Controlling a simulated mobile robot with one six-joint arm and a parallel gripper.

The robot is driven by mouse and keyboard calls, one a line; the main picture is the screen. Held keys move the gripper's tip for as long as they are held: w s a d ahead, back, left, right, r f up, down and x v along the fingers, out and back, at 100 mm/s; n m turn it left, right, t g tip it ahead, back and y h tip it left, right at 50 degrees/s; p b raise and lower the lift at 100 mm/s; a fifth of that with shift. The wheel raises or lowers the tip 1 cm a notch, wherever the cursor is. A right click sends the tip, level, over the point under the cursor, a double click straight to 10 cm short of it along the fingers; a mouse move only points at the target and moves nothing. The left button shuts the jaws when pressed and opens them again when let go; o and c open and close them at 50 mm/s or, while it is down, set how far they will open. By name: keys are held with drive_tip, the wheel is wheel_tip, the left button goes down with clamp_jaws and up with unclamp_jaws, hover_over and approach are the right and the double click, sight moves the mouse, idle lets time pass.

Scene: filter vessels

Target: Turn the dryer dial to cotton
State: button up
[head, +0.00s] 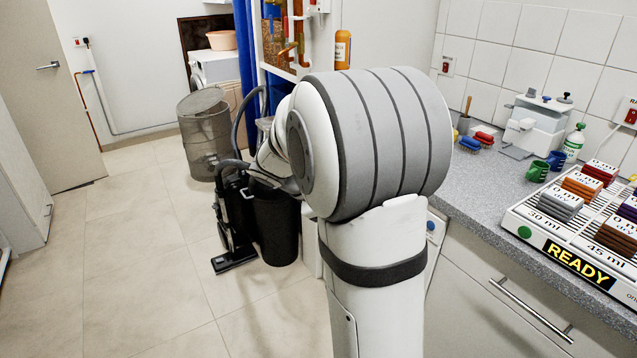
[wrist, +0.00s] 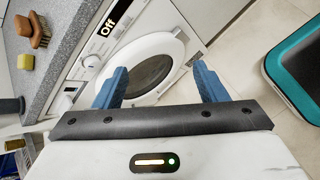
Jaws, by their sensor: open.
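In the wrist view a white front-loading machine (wrist: 72,100) with a round dark-glass door (wrist: 152,70) fills the middle, seen tilted. A pale round dial (wrist: 92,62) sits on its panel, beside a black display (wrist: 108,28) reading "Off". The dial's setting marks are too small to read. My gripper (wrist: 159,68) has two blue fingers, wide apart with nothing between them. They appear in front of the door, and the dial lies left of and beyond the left finger. In the head view my arm hides the gripper.
In the head view a grey counter (head: 462,190) runs along the right with a rack of labelled blocks (head: 515,222) marked "READY". A black bin (head: 274,225) and a mesh bin (head: 203,135) stand left of my arm. The tiled floor (head: 130,240) at left is clear.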

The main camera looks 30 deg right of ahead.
drive_tip(key=w+d+f+n+t+h+b, duration=0.1)
drive_tip(key=w+d+f+n+h+b, duration=0.3)
drive_tip(key=w+d+f+n, duration=0.45)
drive_tip(key=w+d+f+n+t+h+b, duration=0.2)
drive_tip(key=w+d+f+n+h+b, duration=0.3)
drive_tip(key=w, duration=0.6)
drive_tip(key=w+d+f+m, duration=0.1)
drive_tip(key=d, duration=0.7)
drive_tip(key=shift+d+f, duration=0.15)
drive_tip(key=shift+d, duration=0.2)
drive_tip(key=shift+w+m, duration=0.1)
drive_tip(key=shift+m, duration=0.15)
drive_tip(key=c, duration=0.9)
drive_tip(key=shift+d, duration=0.15)
drive_tip(key=shift+c, duration=0.5)
